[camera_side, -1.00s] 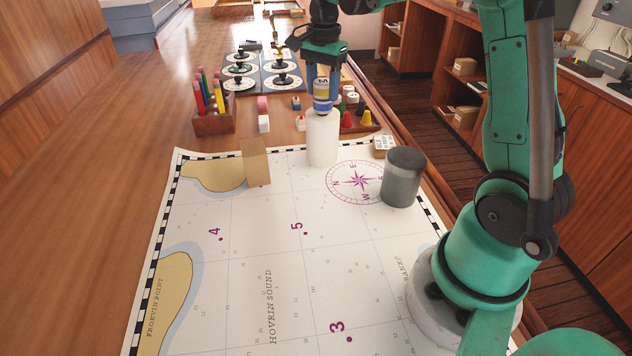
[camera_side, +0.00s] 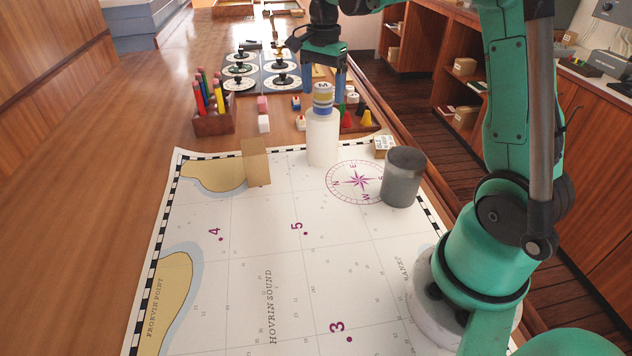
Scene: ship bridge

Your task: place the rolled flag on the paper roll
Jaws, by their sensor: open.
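The white paper roll (camera_side: 323,140) stands upright on the far part of the chart. The rolled flag (camera_side: 322,97), a small cylinder with pale, yellowish and blue bands, rests upright on top of the paper roll. My gripper (camera_side: 323,88) is open, its blue fingers apart on either side of and around the flag's upper part. The fingers appear clear of the flag, though the far side is hidden.
A tan block (camera_side: 256,162) and a grey cylinder (camera_side: 403,177) stand on the chart (camera_side: 270,250). A pencil holder (camera_side: 214,122), small coloured pieces and round dials lie behind. The near chart is clear.

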